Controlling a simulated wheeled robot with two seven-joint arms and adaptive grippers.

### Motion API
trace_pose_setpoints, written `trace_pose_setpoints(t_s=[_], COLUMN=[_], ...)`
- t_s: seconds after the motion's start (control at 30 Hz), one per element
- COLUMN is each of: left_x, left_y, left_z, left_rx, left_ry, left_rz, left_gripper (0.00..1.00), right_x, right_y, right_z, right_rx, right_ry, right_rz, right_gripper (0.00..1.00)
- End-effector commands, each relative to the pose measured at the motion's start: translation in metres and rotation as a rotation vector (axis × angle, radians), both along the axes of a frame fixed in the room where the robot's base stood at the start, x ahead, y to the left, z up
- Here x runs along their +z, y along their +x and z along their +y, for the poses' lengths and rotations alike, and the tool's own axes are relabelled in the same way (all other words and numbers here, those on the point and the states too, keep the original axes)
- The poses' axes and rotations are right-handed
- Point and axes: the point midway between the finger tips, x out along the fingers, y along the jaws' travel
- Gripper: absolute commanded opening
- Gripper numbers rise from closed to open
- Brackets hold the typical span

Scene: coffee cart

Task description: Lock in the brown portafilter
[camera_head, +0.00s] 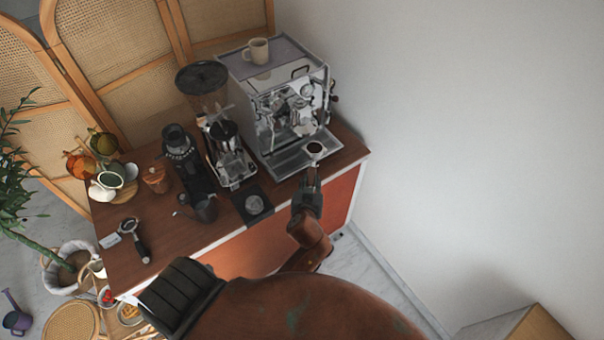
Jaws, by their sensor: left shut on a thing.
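My left gripper (310,180) is shut on a portafilter (314,150). The gripper covers its handle, so I cannot tell the handle's colour. Its round basket points away from me and shows a dark fill. It is in front of the silver espresso machine (285,95), by the right end of the drip tray (307,158) and apart from the group head (300,103). A second portafilter with a black handle (140,246) lies on the counter's left front. My right gripper is not in view.
The wooden counter (170,237) also holds a grinder (228,150), a black tamping mat (243,204), a dark pitcher (205,208) and a black device (182,150). A cup (257,50) stands on the machine. A white wall (450,130) bounds the right side.

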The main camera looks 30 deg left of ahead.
Motion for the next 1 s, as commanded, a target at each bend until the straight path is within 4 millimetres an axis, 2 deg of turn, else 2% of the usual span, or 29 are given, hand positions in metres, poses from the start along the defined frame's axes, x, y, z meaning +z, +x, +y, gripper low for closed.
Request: trace_pose_setpoints(t_s=[0.03, 0.1, 0.3, 0.57, 1.0], left_x=[0.007, 0.003, -0.006, -0.010, -0.010], left_y=[-0.004, -0.009, -0.018, -0.015, 0.020], left_z=[0.005, 0.011, 0.020, 0.024, 0.046], left_rx=[0.025, 0.050, 0.090, 0.097, 0.095], left_ry=[-0.002, -0.002, 0.001, 0.002, 0.003], left_rz=[0.002, 0.002, -0.002, -0.006, -0.005], left_gripper=[0.00, 0.00, 0.00, 0.00, 0.00], right_x=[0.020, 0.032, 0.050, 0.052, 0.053], right_y=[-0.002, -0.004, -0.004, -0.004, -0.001], right_z=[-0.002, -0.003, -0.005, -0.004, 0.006], right_rx=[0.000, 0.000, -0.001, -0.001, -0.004], right_ry=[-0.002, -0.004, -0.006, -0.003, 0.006], right_rz=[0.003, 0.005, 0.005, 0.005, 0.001], right_gripper=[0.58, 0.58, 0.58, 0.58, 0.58])
